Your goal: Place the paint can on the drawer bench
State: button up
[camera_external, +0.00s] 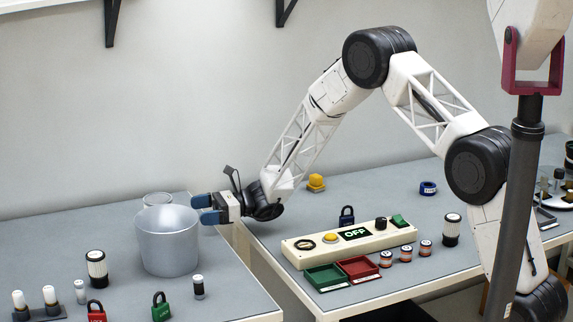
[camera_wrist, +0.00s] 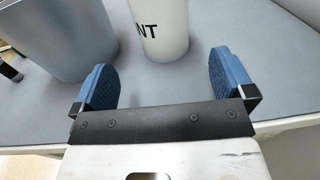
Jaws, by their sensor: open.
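The paint can (camera_wrist: 160,28) is white with dark letters ending in "NT". It stands upright on the left grey bench (camera_external: 50,225), just ahead of my gripper (camera_wrist: 165,85) in the wrist view. My blue fingers are open and empty, one toward each side of the can, which is still beyond their tips. In the external view my gripper (camera_external: 206,208) reaches left over the bench edge. The can there is mostly hidden; the pale round rim (camera_external: 157,199) behind the bucket seems to be its top. No drawers show, so I cannot tell which bench is the drawer bench.
A grey metal bucket (camera_external: 167,243) stands close beside the can. Padlocks and filters stand around it. A gap separates the left bench from the right bench (camera_external: 375,205), which holds a control panel (camera_external: 350,241) and green and red trays.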

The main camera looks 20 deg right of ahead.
jog(key=s+d+r+n+g+h, duration=0.2)
jog(key=s+d+r+n+h, duration=0.25)
jog(key=s+d+r, duration=0.65)
jog(key=s+d+r+n+g+h, duration=0.1)
jog(key=s+d+r+n+h, duration=0.4)
jog(key=s+d+r, duration=0.65)
jog(key=s+d+n+t+h, duration=0.1)
jog(key=s+d+n+h, duration=0.2)
jog(key=s+d, duration=0.4)
jog(key=s+d+r+n+t+h, duration=0.1)
jog(key=s+d, duration=0.6)
jog(key=s, duration=0.7)
jog(key=s+d+n+t+h, duration=0.2)
jog(key=s+d+n+h, duration=0.2)
jog(key=s+d, duration=0.3)
jog(key=s+n, duration=0.1)
jog(key=s, duration=0.2)
jog(key=shift+s+d+r+t+h, duration=0.2)
jog(key=shift+s+r+t+h, duration=0.1)
jog(key=shift+s+r+h, duration=0.05)
